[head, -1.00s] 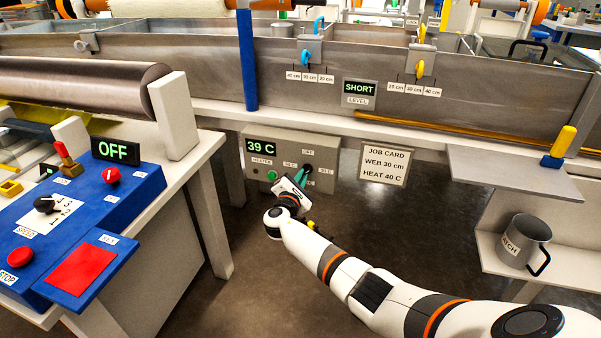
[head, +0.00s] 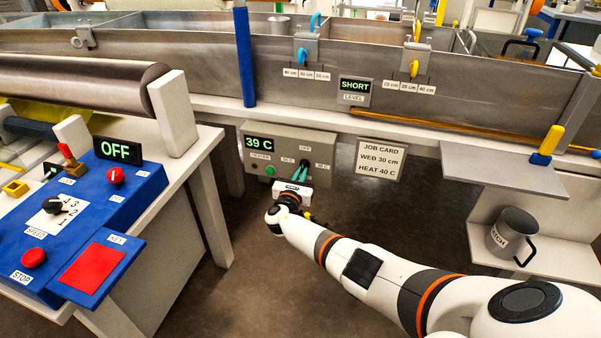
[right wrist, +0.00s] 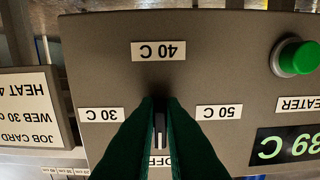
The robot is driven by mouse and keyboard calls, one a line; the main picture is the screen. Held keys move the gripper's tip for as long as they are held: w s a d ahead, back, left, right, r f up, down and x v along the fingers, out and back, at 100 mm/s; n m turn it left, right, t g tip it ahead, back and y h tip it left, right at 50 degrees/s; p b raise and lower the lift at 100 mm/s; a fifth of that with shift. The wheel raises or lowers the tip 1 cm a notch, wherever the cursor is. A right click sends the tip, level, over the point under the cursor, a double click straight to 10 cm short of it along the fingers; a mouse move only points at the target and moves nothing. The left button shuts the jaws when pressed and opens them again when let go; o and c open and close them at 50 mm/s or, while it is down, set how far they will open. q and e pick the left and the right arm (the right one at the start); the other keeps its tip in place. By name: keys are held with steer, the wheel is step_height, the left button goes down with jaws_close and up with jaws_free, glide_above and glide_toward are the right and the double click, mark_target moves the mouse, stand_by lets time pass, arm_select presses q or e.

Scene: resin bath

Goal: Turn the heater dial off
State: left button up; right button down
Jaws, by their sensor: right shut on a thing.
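The grey heater box (head: 288,143) hangs under the bath's edge in the head view. Its display (head: 259,142) reads 39 C. My right gripper (head: 302,170) is at the box front, its green fingers shut around the dial. In the right wrist view, which is upside down, the dark dial (right wrist: 159,128) shows as a narrow strip between the fingers. The 40 C label (right wrist: 158,51) is above it, 30 C (right wrist: 101,115) left, 50 C (right wrist: 218,112) right. The OFF label (right wrist: 159,161) is partly covered by the fingers. My left gripper is out of view.
A green button (head: 270,170) is on the box left of the dial. The job card (head: 380,160) hangs to the right and reads HEAT 40 C. A blue control panel (head: 135,197) stands at the left, a shelf with a mug (head: 511,232) at the right.

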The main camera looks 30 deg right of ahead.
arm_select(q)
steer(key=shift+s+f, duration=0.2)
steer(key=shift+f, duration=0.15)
arm_select(e)
steer(key=shift+f, duration=0.15)
steer(key=shift+n, duration=0.3)
steer(key=c, duration=1.5)
jaws_free()
